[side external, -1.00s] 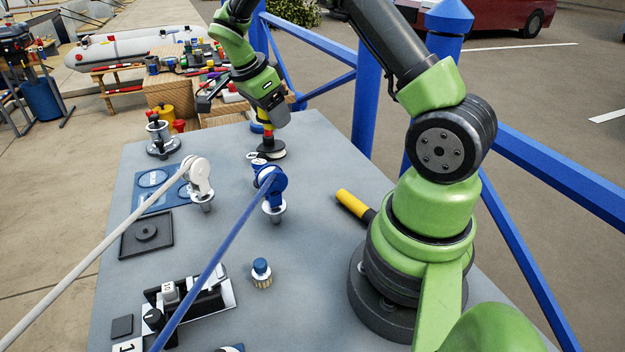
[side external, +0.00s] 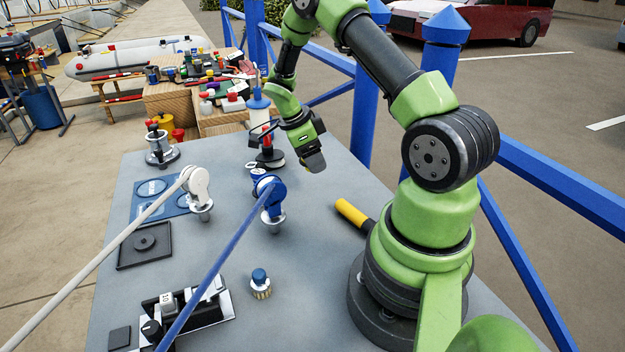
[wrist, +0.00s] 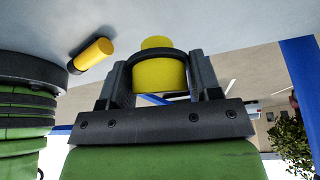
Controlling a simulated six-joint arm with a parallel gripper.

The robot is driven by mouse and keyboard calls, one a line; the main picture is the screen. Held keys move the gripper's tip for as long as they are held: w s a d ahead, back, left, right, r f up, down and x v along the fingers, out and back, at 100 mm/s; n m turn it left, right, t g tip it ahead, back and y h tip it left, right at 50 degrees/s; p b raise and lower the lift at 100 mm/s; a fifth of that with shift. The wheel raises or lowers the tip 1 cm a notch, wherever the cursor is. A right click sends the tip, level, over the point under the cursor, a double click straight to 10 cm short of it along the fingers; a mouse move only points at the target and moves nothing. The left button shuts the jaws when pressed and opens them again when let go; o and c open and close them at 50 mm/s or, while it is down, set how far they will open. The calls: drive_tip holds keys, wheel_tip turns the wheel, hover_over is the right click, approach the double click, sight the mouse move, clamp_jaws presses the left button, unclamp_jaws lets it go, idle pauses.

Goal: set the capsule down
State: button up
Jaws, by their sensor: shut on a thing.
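My gripper (side external: 314,163) hangs in the air over the far right part of the grey deck, right of a dark stand with a red part (side external: 267,155). In the wrist view my gripper (wrist: 158,78) is shut on a yellow capsule (wrist: 160,75), a short rounded cylinder with a narrower end. A dark band crosses the capsule between the two fingers. In the side view the capsule is mostly hidden by the gripper. Clear space shows between the gripper and the deck.
A yellow-handled tool (side external: 352,213) lies near my base. A white line and a blue line run across the deck (side external: 230,245) to a white block (side external: 198,186) and a blue block (side external: 270,193). A dark square pad (side external: 130,258) and a blue circle-marked panel (side external: 146,207) are at left. A blue-capped knob (side external: 260,279) stands in front.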

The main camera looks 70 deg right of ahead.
sight(313, 189)
drive_tip(key=shift+f, duration=2.8)
drive_tip(key=o, duration=0.9)
drive_tip(key=shift+f, duration=0.1)
